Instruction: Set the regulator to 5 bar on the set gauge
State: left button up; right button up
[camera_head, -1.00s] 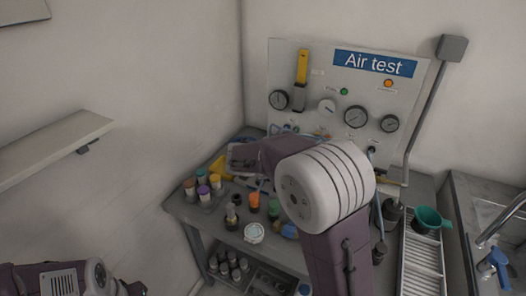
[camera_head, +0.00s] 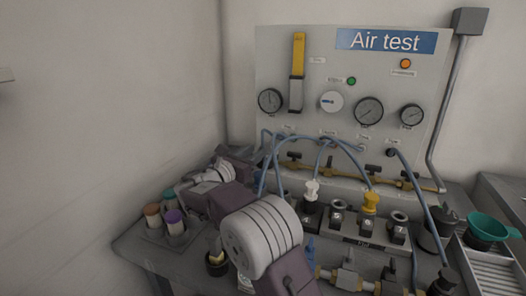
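The Air test panel (camera_head: 300,50) stands upright at the back of the bench. It carries several round dials: a left gauge (camera_head: 270,101), a middle gauge (camera_head: 369,111) and a right gauge (camera_head: 411,115). A white round dial or knob (camera_head: 332,102) with a blue mark sits between the left and middle gauges. The labels and needle readings are too small to read, so I cannot tell which is the set gauge or the regulator. My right gripper (camera_head: 212,180) is left of the panel, above the bench; its fingers are not clear. My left gripper is out of view.
Blue hoses (camera_head: 320,138) loop in front of the panel. A white-topped fitting (camera_head: 311,191) and a yellow-topped fitting (camera_head: 370,201) stand on a block. Capped jars (camera_head: 174,222) stand at the left. A green bowl (camera_head: 487,227) is at the right.

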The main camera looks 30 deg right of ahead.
aim_at(264, 144)
jog(key=x, duration=0.5)
jog(key=shift+w+d+f+b, duration=0.1)
jog(key=shift+w+d+b, duration=0.05)
jog(key=shift+d+b, duration=0.2)
jog(key=shift+a, duration=0.1)
grip_shut()
jog(key=r+m+g+p, duration=0.1)
jog(key=g+p, duration=0.1)
jog(key=p, duration=0.4)
jog(key=shift+w+r+h, duration=0.1)
jog(key=shift+r+h, duration=0.15)
jog(key=shift+h, duration=0.15)
jog(key=m+g+h+p, duration=0.1)
jog(key=m+g+p, duration=0.2)
jog(key=p, duration=0.8)
jog(key=shift+w+f+g, duration=0.1)
jog(key=shift+g, duration=0.7)
jog(key=shift+f+m+g+p, duration=0.3)
jog(key=shift+m+p, duration=0.1)
jog(key=shift+p, duration=0.3)
jog(key=shift+f, duration=0.2)
grip_release()
jog(key=shift+f, duration=0.1)
